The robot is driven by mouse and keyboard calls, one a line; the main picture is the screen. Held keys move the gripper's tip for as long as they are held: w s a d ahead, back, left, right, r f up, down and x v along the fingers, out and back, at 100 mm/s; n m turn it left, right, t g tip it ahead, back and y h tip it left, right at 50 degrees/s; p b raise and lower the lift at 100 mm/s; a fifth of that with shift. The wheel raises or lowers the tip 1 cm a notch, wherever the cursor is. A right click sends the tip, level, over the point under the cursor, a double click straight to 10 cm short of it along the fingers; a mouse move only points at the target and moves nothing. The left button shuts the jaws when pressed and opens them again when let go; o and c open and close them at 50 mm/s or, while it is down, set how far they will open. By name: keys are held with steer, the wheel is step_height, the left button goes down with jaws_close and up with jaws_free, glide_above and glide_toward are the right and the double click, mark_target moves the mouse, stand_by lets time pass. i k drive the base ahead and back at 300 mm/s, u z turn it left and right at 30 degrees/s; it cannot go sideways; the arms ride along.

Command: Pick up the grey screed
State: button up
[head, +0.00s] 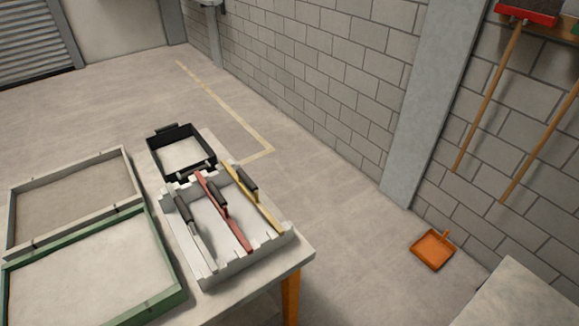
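The grey screed (196,236) is a long straight bar with a dark handle. It lies in a pale notched rack (226,268) on the table, leftmost of three similar tools. A red screed (228,218) lies in the middle of the rack. A yellow screed (260,207) lies at the right. The three bars are side by side with gaps between them. My gripper is not in view.
A black open tray (151,159) stands behind the rack. A grey-framed bed (133,179) and a green-framed bed (172,267) lie left of the rack. An orange dustpan (432,251) is on the floor, with brooms (489,95) hanging on the right wall.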

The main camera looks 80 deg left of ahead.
mark_target(212, 267)
steer(key=u, duration=1.25)
steer(key=k, duration=0.15)
steer(key=u, duration=2.35)
steer(key=i, duration=0.95)
steer(key=u, duration=0.25)
